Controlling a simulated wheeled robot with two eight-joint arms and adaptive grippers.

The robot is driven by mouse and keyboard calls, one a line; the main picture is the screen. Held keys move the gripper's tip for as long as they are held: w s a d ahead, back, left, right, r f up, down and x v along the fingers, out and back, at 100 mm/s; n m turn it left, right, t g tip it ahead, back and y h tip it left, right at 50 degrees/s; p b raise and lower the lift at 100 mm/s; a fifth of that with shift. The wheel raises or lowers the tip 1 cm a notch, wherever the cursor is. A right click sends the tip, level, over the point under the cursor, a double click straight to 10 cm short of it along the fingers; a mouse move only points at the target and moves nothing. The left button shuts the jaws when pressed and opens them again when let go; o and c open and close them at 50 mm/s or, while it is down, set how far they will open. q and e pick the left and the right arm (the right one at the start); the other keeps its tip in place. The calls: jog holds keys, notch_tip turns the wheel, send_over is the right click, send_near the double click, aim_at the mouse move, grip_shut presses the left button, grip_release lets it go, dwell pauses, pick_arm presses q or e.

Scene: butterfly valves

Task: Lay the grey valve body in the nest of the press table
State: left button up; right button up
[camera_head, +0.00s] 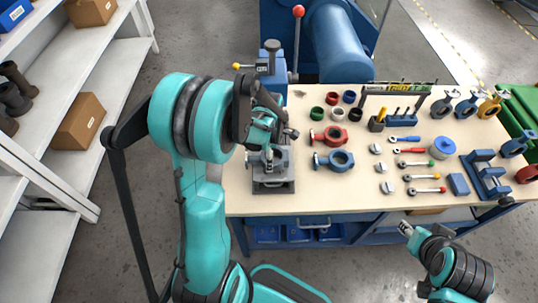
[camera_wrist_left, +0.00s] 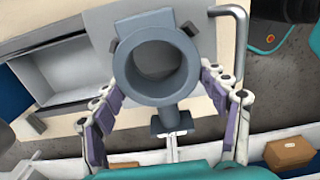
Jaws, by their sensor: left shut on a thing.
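The grey valve body (camera_wrist_left: 130,68), a round ring with a short neck and a square flange, is between the purple-padded fingers of my left gripper (camera_wrist_left: 162,98) in the left wrist view. The fingers are shut on it from both sides. In the head view my left gripper (camera_head: 268,152) is over the grey press table (camera_head: 272,187) at the bench's left end and hides most of the valve body. Dark stops (camera_wrist_left: 190,28) show beside the ring in the wrist view; the gap beneath the ring cannot be judged. My right gripper (camera_head: 406,229) is low, in front of the bench; its jaws are unclear.
The blue press (camera_head: 271,62) with a red-knobbed lever (camera_head: 298,12) stands behind the press table. Red and blue valve bodies (camera_head: 342,160), coloured rings, tools and a blue fixture (camera_head: 487,178) lie to the right on the bench. White shelves (camera_head: 75,90) stand at the left.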

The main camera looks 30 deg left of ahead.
pick_arm(q)
jog(key=shift+f, duration=0.1)
dwell(0.6)
jog(key=o, duration=1.8)
notch_tip(320, 180, up, 12)
